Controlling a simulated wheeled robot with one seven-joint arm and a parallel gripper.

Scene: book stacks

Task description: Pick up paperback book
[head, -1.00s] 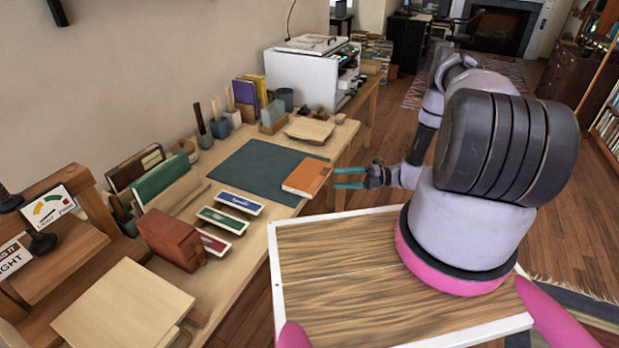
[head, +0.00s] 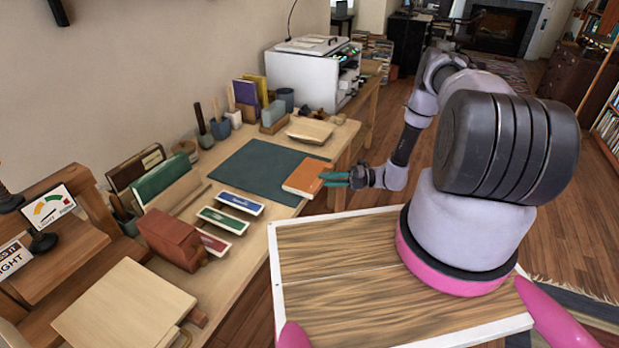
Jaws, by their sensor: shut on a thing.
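The paperback book (head: 304,177) has an orange cover and lies at the right edge of the dark green mat (head: 258,163) on the wooden desk. Its right edge reaches toward the desk's edge. My gripper (head: 336,179) comes in from the right, and its teal fingers are shut on the book's right edge. The book looks flat on or very close to the mat; I cannot tell if it is lifted. The fingertips are small in view.
A wood-topped surface with white edges (head: 340,262) is in front, below my arm.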

